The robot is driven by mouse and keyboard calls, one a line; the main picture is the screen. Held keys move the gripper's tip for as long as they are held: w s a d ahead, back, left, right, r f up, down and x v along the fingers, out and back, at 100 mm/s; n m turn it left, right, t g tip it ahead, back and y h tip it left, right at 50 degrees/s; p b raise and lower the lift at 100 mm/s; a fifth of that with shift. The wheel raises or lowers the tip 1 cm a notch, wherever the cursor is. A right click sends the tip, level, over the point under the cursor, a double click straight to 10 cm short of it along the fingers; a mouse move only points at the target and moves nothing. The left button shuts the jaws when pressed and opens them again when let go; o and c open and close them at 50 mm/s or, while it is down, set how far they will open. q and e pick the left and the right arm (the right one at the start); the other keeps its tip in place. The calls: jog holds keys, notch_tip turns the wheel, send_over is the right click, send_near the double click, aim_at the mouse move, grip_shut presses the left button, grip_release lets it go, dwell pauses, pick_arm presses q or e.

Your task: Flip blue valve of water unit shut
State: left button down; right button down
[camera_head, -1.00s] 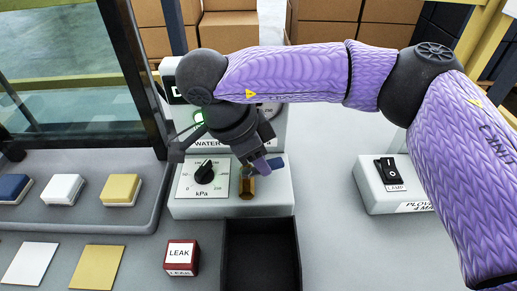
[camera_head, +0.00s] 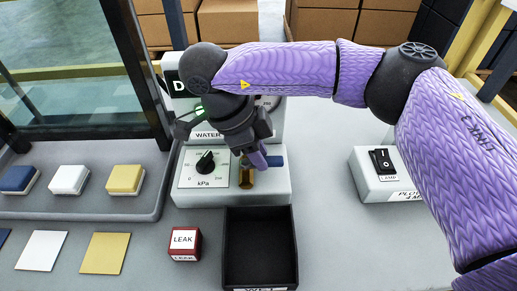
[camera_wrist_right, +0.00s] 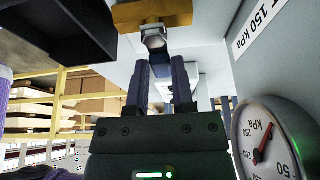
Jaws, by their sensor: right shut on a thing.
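The water unit (camera_head: 188,195) is a grey box with a black knob on a kPa dial and a brass valve (camera_head: 247,178) on its top right. The blue valve handle (camera_head: 276,161) sticks out to the right beside my right gripper (camera_head: 258,160). My right gripper reaches down from above and is shut on the blue handle, largely hidden by the fingers. In the right wrist view the fingers (camera_wrist_right: 160,80) flank the dark blue handle, with the brass valve (camera_wrist_right: 165,12) just beyond. My left gripper is not in view.
A black open bin (camera_head: 260,247) stands in front of the unit, with a red LEAK block (camera_head: 184,243) to its left. A round gauge (camera_wrist_right: 268,140) is close beside my gripper in the wrist view.

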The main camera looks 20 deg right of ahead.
jog(key=c, duration=0.5)
grip_release()
pick_arm(q)
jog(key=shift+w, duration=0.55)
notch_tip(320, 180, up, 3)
jog(key=p, duration=0.3)
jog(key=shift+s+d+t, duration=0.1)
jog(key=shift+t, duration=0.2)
pick_arm(e)
jog(key=v, duration=1)
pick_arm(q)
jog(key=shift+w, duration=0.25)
